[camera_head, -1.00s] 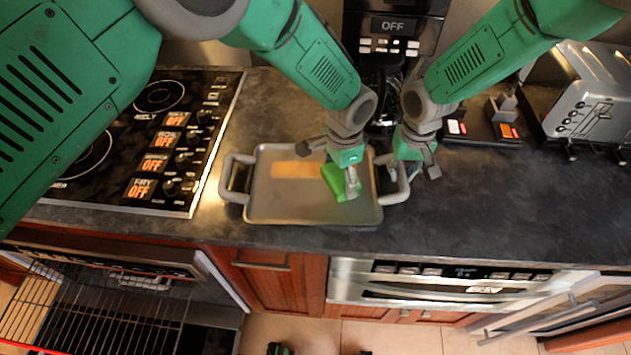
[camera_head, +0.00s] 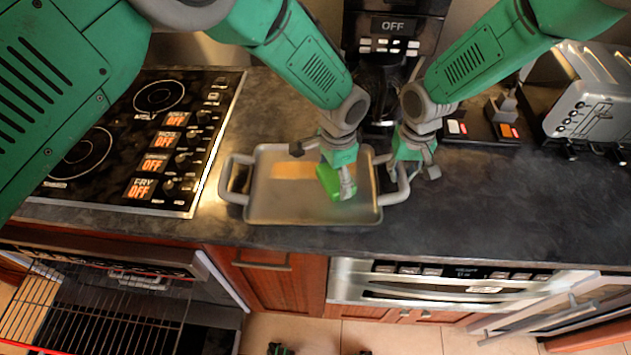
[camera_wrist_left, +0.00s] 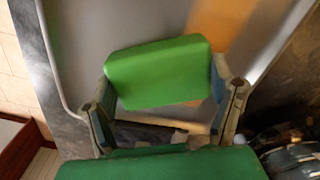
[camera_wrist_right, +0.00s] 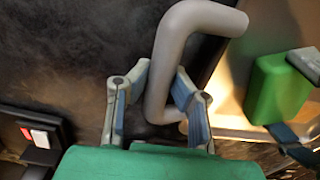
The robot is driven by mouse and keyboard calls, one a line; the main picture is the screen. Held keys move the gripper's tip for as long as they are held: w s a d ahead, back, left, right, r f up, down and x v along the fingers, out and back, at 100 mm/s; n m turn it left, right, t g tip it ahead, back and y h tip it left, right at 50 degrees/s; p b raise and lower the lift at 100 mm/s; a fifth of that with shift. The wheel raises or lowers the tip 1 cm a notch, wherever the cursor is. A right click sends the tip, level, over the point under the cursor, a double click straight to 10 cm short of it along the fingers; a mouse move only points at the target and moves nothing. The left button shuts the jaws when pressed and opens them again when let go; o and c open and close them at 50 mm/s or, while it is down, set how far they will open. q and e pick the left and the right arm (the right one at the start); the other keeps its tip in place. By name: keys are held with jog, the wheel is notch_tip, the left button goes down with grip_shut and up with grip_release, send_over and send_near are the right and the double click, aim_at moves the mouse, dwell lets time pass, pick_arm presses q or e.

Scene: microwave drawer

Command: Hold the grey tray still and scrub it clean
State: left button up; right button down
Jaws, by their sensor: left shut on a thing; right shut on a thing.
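The grey tray (camera_head: 290,208) lies on the dark counter, with a loop handle at each short side. An orange-brown stain (camera_head: 298,171) shows on its upper middle part. My left gripper (camera_head: 340,180) is shut on a green sponge (camera_head: 328,180) over the right part of the tray. In the left wrist view the sponge (camera_wrist_left: 160,72) sits between both fingers. Whether it touches the tray surface is hard to tell. My right gripper (camera_head: 408,172) is shut on the tray's right handle (camera_head: 399,187); in the right wrist view the handle (camera_wrist_right: 172,60) runs between its fingers.
A black stovetop (camera_head: 130,140) lies left of the tray. A coffee machine (camera_head: 392,45) stands behind the grippers. A silver toaster (camera_head: 590,100) is at the far right. An open oven rack (camera_head: 70,310) is below left.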

aim_at(299, 184)
pick_arm(q)
jog(key=shift+a, duration=0.75)
jog(key=shift+d+f, duration=0.15)
jog(key=shift+d, duration=2.35)
jog(key=shift+a+r, duration=0.2)
jog(key=shift+a, duration=1.65)
jog(key=shift+s+a+f, duration=0.1)
jog(key=shift+s+a, duration=0.05)
jog(key=shift+a, duration=1.1)
jog(key=shift+s+a+f, duration=0.1)
jog(key=shift+a, duration=1.1)
jog(key=shift+a+r, duration=0.15)
jog(key=shift+a, duration=1.3)
